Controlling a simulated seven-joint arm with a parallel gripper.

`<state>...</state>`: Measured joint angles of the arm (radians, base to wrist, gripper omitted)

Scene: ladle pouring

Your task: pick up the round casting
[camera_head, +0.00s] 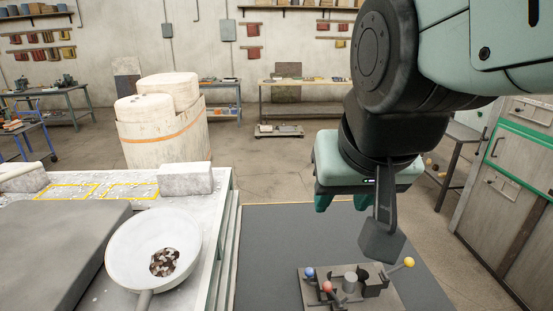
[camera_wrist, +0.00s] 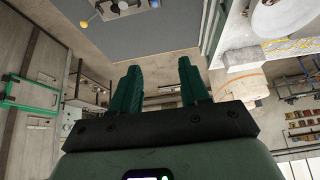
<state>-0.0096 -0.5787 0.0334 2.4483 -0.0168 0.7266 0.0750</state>
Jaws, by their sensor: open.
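A short grey cylinder, which looks like the round casting (camera_head: 350,282), stands upright in a dark metal fixture (camera_head: 309,285) on the dark mat (camera_head: 262,245) in the head view. The fixture has blue, red and yellow ball-ended handles. Its dark blocks stand beside the cylinder. My gripper (camera_head: 342,206) is open and empty, above and behind the fixture, well apart from it. In the wrist view my gripper's green fingers (camera_wrist: 160,66) are spread with nothing between them. Part of the fixture (camera_wrist: 119,12) shows at the top edge there; the casting cannot be made out.
A white ladle (camera_head: 120,248) with dark and light pieces in it rests on the bench at left, by a grey slab (camera_head: 60,250) and a pale block (camera_head: 185,179). A large pale drum (camera_head: 165,140) stands behind. The mat left of the fixture is clear.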

